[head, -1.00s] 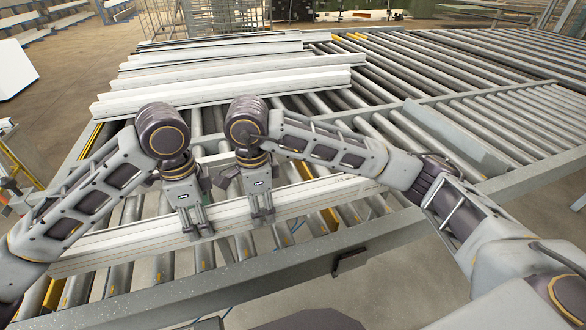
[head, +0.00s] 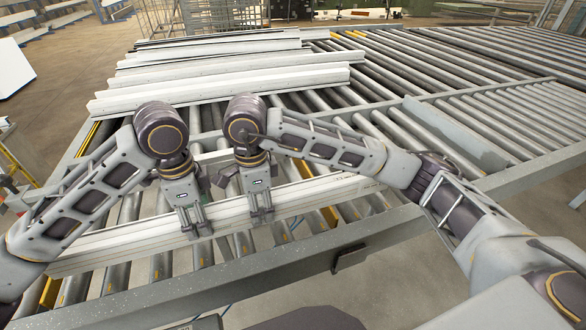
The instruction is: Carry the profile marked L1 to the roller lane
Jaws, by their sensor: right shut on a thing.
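A long pale profile (head: 130,238) lies across the front of my view, slanting up to the right above the near rollers. My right gripper (head: 262,215) is shut on this profile, right of its middle. My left gripper (head: 195,230) is at the same profile a little to the left, its fingers at the profile's edge. How tightly they close is not clear. No L1 mark is readable on the profile.
Several other pale profiles (head: 230,82) lie side by side on the rollers at the back left. A lane of narrower rollers (head: 510,120) runs at the right, bordered by a grey metal rail (head: 455,135). The near frame beam (head: 290,262) has a dark bracket (head: 349,260).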

